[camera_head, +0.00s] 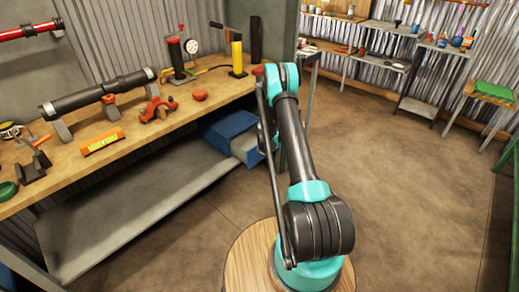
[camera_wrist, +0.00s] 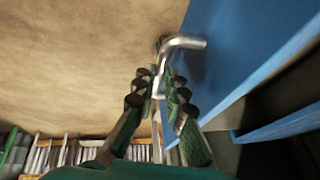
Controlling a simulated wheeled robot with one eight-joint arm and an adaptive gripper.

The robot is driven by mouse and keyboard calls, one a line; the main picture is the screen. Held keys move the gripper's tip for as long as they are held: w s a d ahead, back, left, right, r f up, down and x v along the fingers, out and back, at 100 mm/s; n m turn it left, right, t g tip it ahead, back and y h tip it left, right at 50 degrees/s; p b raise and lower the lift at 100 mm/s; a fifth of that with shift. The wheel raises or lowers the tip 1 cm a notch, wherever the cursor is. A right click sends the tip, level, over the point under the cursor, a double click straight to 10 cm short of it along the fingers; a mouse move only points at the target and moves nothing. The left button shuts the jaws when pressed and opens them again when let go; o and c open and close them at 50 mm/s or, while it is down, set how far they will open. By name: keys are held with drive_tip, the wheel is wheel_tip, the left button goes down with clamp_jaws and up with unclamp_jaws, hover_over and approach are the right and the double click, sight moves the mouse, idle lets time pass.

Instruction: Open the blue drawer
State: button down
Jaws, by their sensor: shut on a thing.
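The blue drawer (camera_wrist: 235,55) fills the upper right of the wrist view, with a bent silver metal handle (camera_wrist: 187,42) on its face. My gripper (camera_wrist: 161,82) is in the middle of the wrist view, its two dark green fingers closed on the lower part of the handle. The fingertips hide part of the handle. In the head view, a blue unit (camera_head: 228,124) sits under the workbench, left of my arm. My arm hides my gripper and the handle there. I cannot tell clearly how far the drawer stands out.
The wooden workbench (camera_head: 75,167) runs along the left, with pipes, red fittings, an orange level and pumps on it. A grey lower shelf (camera_head: 130,220) is beneath it. Shelves (camera_head: 385,45) and a green-topped stool (camera_head: 490,95) stand at the back right. The floor (camera_head: 400,180) on the right is clear.

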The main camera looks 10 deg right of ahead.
drive_tip(key=shift+s+d, duration=0.65)
drive_tip(key=shift+s, duration=0.25)
drive_tip(key=c, duration=1.9)
unclamp_jaws()
drive_tip(key=shift+o, duration=0.2)
drive_tip(key=shift+r, duration=0.1)
drive_tip(key=v, duration=1.1)
drive_tip(key=shift+s+r, duration=0.15)
drive_tip(key=shift+r, duration=0.2)
drive_tip(key=shift+a, duration=0.15)
